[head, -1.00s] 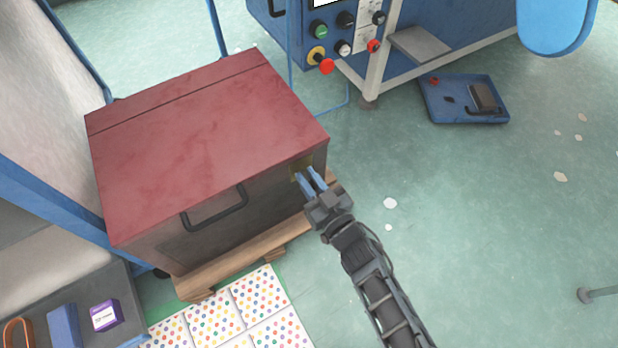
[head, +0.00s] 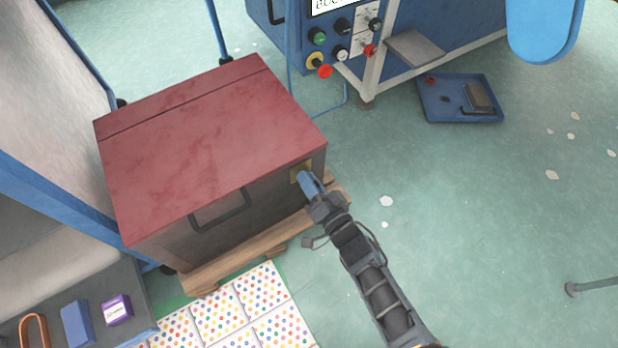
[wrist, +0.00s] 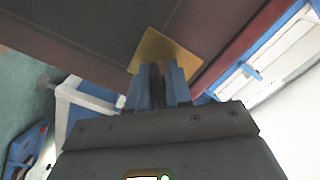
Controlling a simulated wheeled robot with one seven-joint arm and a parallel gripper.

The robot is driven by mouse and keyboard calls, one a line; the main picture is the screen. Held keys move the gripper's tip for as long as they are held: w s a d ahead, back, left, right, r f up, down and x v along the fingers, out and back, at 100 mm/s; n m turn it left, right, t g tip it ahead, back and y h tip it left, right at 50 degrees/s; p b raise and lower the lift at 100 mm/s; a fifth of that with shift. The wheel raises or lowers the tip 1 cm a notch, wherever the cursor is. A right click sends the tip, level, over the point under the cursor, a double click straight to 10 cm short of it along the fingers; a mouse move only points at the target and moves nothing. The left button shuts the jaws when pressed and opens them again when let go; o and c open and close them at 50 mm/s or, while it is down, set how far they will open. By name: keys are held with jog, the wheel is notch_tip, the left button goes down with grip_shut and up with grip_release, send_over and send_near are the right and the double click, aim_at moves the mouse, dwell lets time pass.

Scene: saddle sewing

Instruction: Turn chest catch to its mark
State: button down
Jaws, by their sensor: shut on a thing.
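The chest (head: 210,145) has a red lid and a dark front, and its lid is closed. A brass catch plate (head: 299,174) is at the right end of its front; the plate also shows in the wrist view (wrist: 165,47), tilted in the picture. My gripper (head: 309,180) is at the plate, its blue fingers close together. In the wrist view my gripper (wrist: 158,78) is shut on the catch (wrist: 157,80), a dark narrow piece between the fingers. The fingers hide most of the catch, and I cannot make out its mark.
The chest stands on a wooden pallet (head: 200,279). A dark handle (head: 222,214) sticks out from its front. A blue machine (head: 400,40) with buttons stands behind, with a blue tray (head: 432,108) on the floor. A grey surface (head: 140,312) holds small items at lower left. Floor to the right is mostly clear.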

jog(key=m+p, duration=0.1)
jog(key=m, duration=0.3)
jog(key=shift+d+m, duration=0.1)
jog(key=shift+m, duration=0.2)
jog(key=shift+f+m, duration=0.15)
jog(key=shift+m, duration=1.65)
jog(key=c, duration=1.1)
grip_release()
jog(key=p+v, duration=0.3)
jog(key=v, duration=0.4)
jog(key=shift+s+d+p, duration=0.25)
jog(key=shift+s+p, duration=0.05)
